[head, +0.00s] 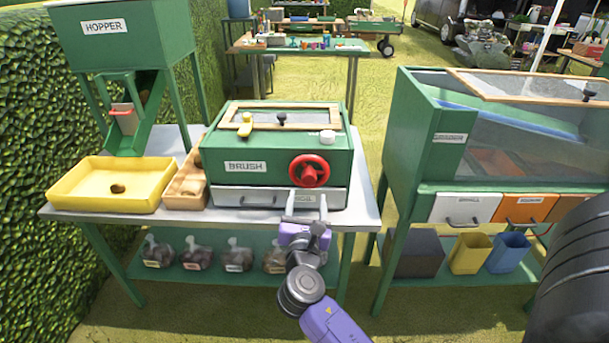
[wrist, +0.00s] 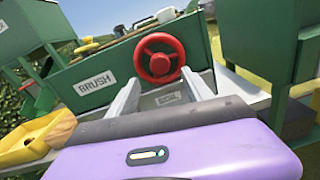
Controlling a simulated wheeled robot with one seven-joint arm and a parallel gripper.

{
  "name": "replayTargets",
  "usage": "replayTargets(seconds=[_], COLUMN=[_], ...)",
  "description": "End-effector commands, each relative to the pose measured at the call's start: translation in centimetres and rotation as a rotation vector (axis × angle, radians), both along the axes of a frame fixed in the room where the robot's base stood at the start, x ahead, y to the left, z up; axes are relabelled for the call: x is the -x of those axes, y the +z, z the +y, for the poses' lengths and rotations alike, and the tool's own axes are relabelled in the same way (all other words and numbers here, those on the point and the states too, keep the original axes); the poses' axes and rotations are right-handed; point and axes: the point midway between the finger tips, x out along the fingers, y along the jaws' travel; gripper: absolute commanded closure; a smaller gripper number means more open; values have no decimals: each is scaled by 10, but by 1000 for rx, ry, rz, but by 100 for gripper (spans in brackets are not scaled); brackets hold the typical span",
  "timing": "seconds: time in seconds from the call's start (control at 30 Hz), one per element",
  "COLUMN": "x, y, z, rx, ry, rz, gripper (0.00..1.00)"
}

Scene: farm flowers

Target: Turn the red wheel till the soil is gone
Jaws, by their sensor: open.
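The red wheel (head: 309,171) is on the front right of the green box (head: 228,148) labelled BRUSH. It also shows in the wrist view (wrist: 160,58), just beyond my fingertips. My gripper (head: 307,196) is open and empty, in front of the wheel and a little below it; the fingers are apart from the wheel as far as I can tell. In the wrist view my gripper (wrist: 160,82) has its two fingers spread below the wheel. A grey drawer (head: 262,198) with a label sits under the wheel. I cannot see soil clearly; the window on the box top is dim.
A yellow tray (head: 85,190) with a brown lump and a wooden crate (head: 172,197) stand left of the box. A green hopper (head: 115,35) is behind them. Several bags lie on the lower shelf (head: 210,265). A green glass-fronted cabinet (head: 425,150) stands to the right, across a grassy gap.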

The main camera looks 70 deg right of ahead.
Motion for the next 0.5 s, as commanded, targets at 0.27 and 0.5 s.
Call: replayTargets(seconds=[0.27, 0.5], x=[-1, -12], y=[2, 3], z=[-4, -34], rx=[79, 78], ry=[-1, -4], rz=[184, 182], gripper=[41, 41])
